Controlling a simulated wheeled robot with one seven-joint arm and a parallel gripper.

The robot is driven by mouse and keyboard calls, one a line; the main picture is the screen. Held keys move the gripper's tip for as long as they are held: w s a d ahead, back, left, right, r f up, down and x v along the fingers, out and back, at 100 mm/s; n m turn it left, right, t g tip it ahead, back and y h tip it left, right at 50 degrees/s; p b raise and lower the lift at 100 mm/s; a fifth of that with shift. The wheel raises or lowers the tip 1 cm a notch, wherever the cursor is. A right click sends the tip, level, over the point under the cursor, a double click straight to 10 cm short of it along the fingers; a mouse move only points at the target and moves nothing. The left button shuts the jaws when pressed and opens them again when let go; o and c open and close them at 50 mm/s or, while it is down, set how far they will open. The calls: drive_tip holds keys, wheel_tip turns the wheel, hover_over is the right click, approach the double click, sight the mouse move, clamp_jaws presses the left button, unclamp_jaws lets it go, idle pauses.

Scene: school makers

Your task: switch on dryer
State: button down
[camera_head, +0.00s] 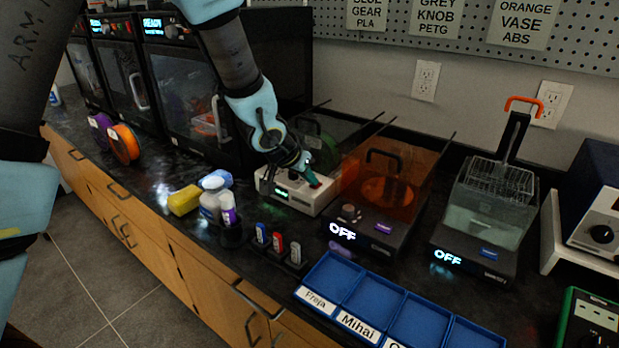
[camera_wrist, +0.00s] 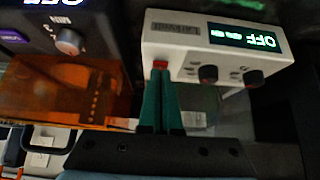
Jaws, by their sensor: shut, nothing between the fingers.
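The dryer (camera_head: 294,196) is a white box with a small lit display, in the middle of the head view, with a dark clear cover and a green spool behind it. In the wrist view the dryer (camera_wrist: 196,40) appears upside down. Its display (camera_wrist: 240,38) reads OFF, with two dark knobs beside it. A red switch (camera_wrist: 160,64) sits on its front. My gripper (camera_head: 313,178) has teal fingers and is shut and empty. In the wrist view my gripper's fingertips (camera_wrist: 161,74) are at the red switch; I cannot tell whether they touch it.
A machine with an orange cover (camera_head: 410,168) stands just right of the dryer, its display reading OFF. A washing unit (camera_head: 487,215), also OFF, is farther right. Small bottles (camera_head: 211,205), USB sticks (camera_head: 279,243) and blue trays (camera_head: 372,292) lie in front. Printers (camera_head: 185,100) stand left.

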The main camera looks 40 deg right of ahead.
drive_tip(key=f+b, duration=0.1)
drive_tip(key=b, duration=0.2)
drive_tip(key=shift+a+f+h, duration=0.1)
drive_tip(key=shift+f+h, duration=0.05)
drive_tip(key=shift+h, duration=0.15)
drive_tip(key=shift+r, duration=0.2)
drive_tip(key=shift+r+p, duration=0.85)
drive_tip(key=shift+r, duration=0.1)
